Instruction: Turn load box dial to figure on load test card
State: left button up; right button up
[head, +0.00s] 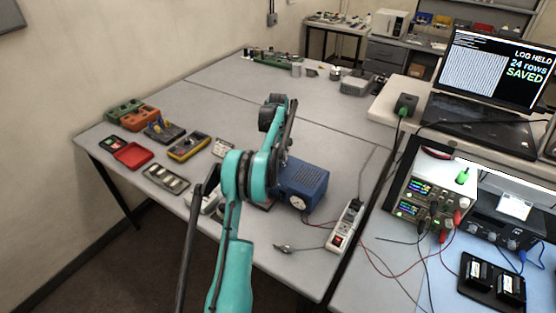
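A blue box (305,180) stands on the grey table just right of my teal arm. It has a round pale dial-like face (297,202) on its front, too small to read. A black unit with knobs (503,228) stands at the right with a white card (515,207) on it; the card's writing is not legible. A small pale card (223,147) also lies near the yellow meter. I cannot tell which card is the load test card. My arm rises from the bottom centre and bends beside the blue box. Its gripper is hidden, and no other gripper shows.
A power strip (346,226) and loose cables lie right of the blue box. A power supply (430,198) and a laptop (490,85) stand at the right. A yellow meter (188,146) and a tray (166,178) lie left.

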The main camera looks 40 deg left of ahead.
aim_at(279, 162)
pick_arm(q)
notch_tip(279, 162, up, 11)
jog(key=shift+r, duration=0.2)
dwell(0.4)
jog(key=s+d+r+m+t+b, duration=0.1)
jog(key=s+d+m+b, duration=0.2)
jog(key=d, duration=0.5)
jog(key=s+d+r+m+t+y+b, duration=0.15)
jog(key=s+d, duration=0.25)
jog(key=d, duration=0.4)
jog(key=s+d+m+t+h+b, duration=0.15)
jog(key=s+d+m, duration=0.25)
jog(key=d, duration=0.4)
jog(key=s+d+f+m+t+b, duration=0.1)
jog(key=s+d+f+m+b, duration=0.2)
jog(key=s+d+f, duration=0.3)
jog(key=s+d+f+m+t+b, duration=0.2)
jog(key=s+d+f, duration=0.4)
jog(key=s+f, duration=0.3)
jog(key=s+m+b, duration=0.1)
jog(key=s+m, duration=0.1)
jog(key=s, duration=0.1)
jog(key=shift+s+f, duration=0.15)
jog(key=shift+f, duration=0.05)
